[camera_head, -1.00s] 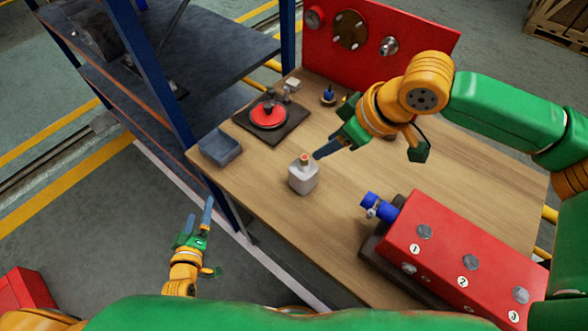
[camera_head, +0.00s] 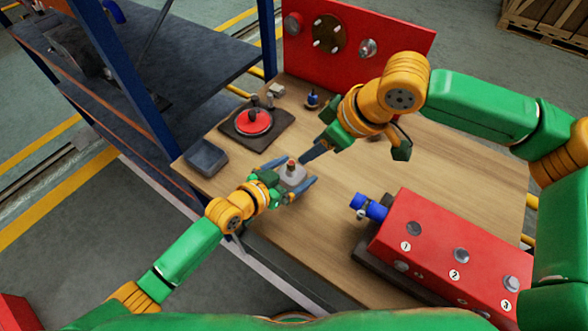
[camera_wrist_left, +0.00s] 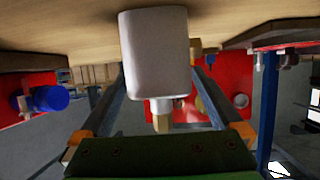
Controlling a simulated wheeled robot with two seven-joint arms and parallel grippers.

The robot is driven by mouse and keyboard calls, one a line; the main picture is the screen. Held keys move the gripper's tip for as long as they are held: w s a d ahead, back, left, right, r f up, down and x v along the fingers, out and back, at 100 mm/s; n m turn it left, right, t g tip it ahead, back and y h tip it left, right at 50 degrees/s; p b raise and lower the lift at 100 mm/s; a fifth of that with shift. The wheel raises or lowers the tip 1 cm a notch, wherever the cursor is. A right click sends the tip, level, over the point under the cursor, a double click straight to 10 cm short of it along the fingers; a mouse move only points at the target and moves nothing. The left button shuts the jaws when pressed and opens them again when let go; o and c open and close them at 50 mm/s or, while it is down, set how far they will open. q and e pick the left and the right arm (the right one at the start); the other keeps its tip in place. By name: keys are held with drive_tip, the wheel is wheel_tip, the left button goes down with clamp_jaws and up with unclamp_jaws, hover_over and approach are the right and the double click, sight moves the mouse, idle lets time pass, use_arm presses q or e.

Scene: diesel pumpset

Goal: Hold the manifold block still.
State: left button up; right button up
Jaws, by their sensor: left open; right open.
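The manifold block (camera_head: 292,175), which I take to be the pale grey block with a brass fitting on top, stands upright on the wooden bench. My left gripper (camera_head: 300,171) is open, with one finger on each side of the block. In the left wrist view the block (camera_wrist_left: 155,55) is upside down between the two fingers, with a gap to each side; I see no contact. The brass fitting (camera_wrist_left: 162,122) points down there. My right gripper (camera_head: 352,154) is open above the bench; one blue finger points down-left near the brass fitting. Its other fingertip is unclear.
A red box (camera_head: 450,250) numbered 1 to 3, with a blue fitting (camera_head: 369,207), stands right of the block. Behind are a dark plate (camera_head: 277,135) with a red disc, a grey tray (camera_head: 206,157) and a red panel (camera_head: 385,45). The bench's right middle is clear.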

use_arm(q)
drive_tip(key=shift+x, duration=1.2)
drive_tip(key=shift+a, duration=0.1)
drive_tip(key=c, duration=0.4)
clamp_jaws()
drive_tip(key=shift+o, duration=0.6)
unclamp_jaws()
drive_tip(key=shift+o, duration=0.9)
clamp_jaws()
